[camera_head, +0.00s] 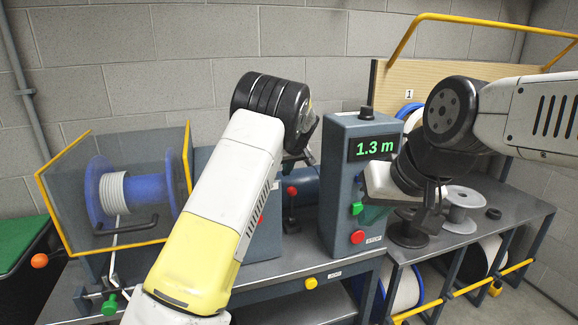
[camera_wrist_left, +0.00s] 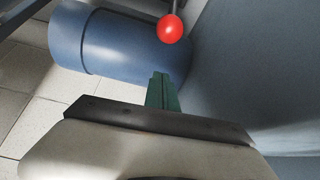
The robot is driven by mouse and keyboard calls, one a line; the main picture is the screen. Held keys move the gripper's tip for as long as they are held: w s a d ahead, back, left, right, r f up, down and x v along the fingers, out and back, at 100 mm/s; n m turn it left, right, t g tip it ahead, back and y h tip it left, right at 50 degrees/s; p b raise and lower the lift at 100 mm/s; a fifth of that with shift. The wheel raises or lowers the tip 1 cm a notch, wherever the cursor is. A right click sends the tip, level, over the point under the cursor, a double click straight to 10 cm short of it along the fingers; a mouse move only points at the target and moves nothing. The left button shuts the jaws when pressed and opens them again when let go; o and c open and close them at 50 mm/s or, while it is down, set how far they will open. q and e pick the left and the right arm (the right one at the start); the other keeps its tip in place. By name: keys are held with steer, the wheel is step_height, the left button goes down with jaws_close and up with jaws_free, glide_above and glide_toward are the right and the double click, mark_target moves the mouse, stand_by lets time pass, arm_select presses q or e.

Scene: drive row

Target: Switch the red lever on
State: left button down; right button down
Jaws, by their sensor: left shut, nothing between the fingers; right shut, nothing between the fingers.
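The red lever shows as a red ball knob (camera_head: 291,190) on a dark stem, between the grey-blue housing and the display box in the head view. The red knob (camera_wrist_left: 170,28) is also in the left wrist view, at the top just beyond the fingertips. My left gripper (camera_wrist_left: 161,78) is shut and empty, apart from the knob. In the head view the left wrist hides much of that gripper, which is above the knob. My right gripper (camera_head: 374,216) is shut and empty, in front of the display box's right side.
The display box (camera_head: 348,180) reads 1.3 m and carries a green button (camera_head: 357,208) and a red button (camera_head: 357,237). A blue reel (camera_head: 135,194) stands behind a yellow-framed guard at left. Spools stand on the right bench (camera_head: 510,209). A blue cylinder (camera_wrist_left: 115,45) lies beside the lever.

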arm_select(q)
steer(key=f, duration=0.1)
steer(key=s+f, duration=0.1)
steer(key=f, duration=0.2)
steer(key=shift+s+d+f, duration=0.15)
steer(key=shift+s+d, duration=0.2)
steer(key=shift+d, duration=0.05)
